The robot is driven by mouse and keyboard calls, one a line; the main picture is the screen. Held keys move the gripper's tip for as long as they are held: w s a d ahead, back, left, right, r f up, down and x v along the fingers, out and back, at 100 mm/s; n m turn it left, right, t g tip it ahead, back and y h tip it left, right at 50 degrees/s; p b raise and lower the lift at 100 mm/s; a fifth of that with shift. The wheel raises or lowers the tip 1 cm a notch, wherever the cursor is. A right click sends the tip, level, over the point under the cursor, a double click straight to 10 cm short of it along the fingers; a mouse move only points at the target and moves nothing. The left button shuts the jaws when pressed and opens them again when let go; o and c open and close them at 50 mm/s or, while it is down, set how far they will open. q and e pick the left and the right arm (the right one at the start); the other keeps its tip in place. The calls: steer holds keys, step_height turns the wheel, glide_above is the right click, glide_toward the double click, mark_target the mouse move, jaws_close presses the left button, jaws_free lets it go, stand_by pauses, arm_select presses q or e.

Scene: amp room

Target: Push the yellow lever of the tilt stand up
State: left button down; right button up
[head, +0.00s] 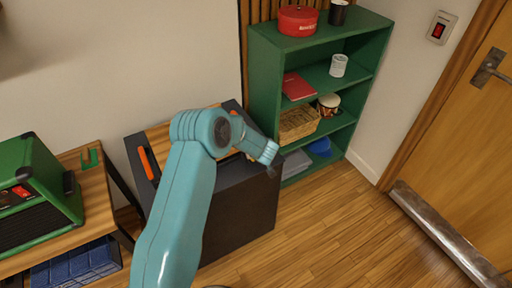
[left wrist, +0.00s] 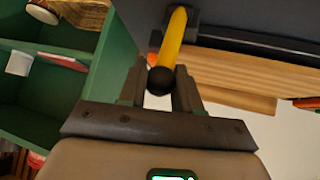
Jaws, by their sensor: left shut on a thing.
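The yellow lever (left wrist: 173,38) with its black round knob (left wrist: 161,80) shows in the left wrist view. My left gripper (left wrist: 160,88) is shut on it, with a finger on each side of the knob end. In the head view the left gripper (head: 273,168) is at the right side of a dark stand (head: 235,215) with a wooden top (head: 158,138), which looks like the tilt stand. My arm hides the lever and part of the wooden top there. The right gripper is not in view.
A green shelf (head: 262,75) with a red pot (head: 298,20), a cup (head: 338,66) and a basket (head: 298,124) stands close behind the gripper. An orange bar (head: 148,163) is at the stand's left. A green amp (head: 38,195) sits farther left. The floor at right is clear.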

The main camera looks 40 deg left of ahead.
arm_select(q)
steer(key=shift+w+d, duration=0.15)
stand_by(0.3)
steer(key=c, duration=0.8)
jaws_free()
steer(key=shift+d+r, duration=0.1)
steer(key=v, duration=1.6)
steer(key=shift+r, duration=0.1)
